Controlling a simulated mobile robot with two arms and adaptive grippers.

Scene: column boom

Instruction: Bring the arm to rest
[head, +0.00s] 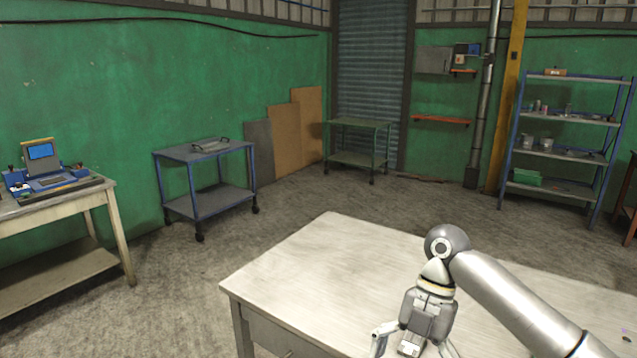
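My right arm (515,303) comes in from the lower right and reaches over the pale table (310,270). Its wrist bends down, and my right gripper (411,350) points toward the bottom edge of the picture. The two fingers are spread apart, with nothing visible between them. The fingertips are close to or past the picture's lower edge, so their height over the table cannot be told. My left gripper is out of view.
The tabletop's left and far parts are clear. A workbench (95,195) with a blue device (42,170) stands at left. A blue cart (205,152), a green cart (358,125) and a shelf rack (565,120) stand along the walls. Open floor lies between.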

